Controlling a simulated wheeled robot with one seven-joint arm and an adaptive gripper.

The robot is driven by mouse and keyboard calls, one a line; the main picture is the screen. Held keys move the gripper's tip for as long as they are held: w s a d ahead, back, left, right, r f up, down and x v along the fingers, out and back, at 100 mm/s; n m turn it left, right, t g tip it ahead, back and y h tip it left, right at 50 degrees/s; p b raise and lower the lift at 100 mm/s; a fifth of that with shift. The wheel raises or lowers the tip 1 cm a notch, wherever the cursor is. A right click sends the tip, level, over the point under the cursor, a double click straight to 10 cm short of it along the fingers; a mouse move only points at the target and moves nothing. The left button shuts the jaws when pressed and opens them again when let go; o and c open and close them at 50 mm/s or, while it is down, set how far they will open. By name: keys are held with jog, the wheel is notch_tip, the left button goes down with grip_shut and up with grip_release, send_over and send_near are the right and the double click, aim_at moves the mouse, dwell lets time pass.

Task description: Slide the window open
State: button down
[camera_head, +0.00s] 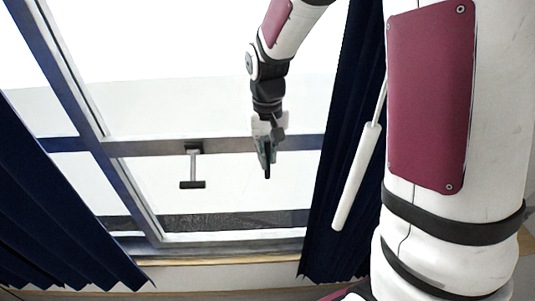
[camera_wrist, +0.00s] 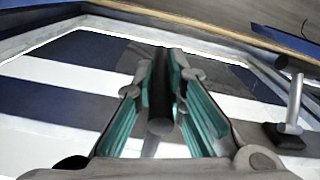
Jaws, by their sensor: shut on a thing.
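The window (camera_head: 215,147) has a grey frame with a rail across its lower part, and bright glass. My gripper (camera_head: 267,145) is at the right part of this rail, in front of the glass. In the wrist view, my gripper (camera_wrist: 162,80) has its teal-lined fingers on both sides of a dark round bar handle (camera_wrist: 160,112), shut on it. The handle's mount is mostly hidden by the fingers. A second dark T-shaped handle (camera_head: 192,168) stands on the rail to the left, apart from my gripper; it also shows at the right of the wrist view (camera_wrist: 292,105).
Dark blue curtains hang at the left (camera_head: 55,225) and right (camera_head: 335,145) of the window. A white rod (camera_head: 356,178) hangs by the right curtain. A wooden sill (camera_head: 215,259) runs below the window. My own arm fills the right side.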

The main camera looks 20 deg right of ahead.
aim_at(163, 117)
jog(key=w+a+b, duration=0.2)
jog(key=w+a, duration=0.1)
jog(key=a, duration=0.7)
jog(key=w+a+b, duration=0.2)
jog(key=w+a, duration=0.2)
jog(key=a, duration=0.7)
jog(key=shift+a, duration=0.15)
jog(key=c, duration=1.6)
grip_release()
notch_tip(163, 117, up, 12)
jog(key=shift+s+r, duration=0.1)
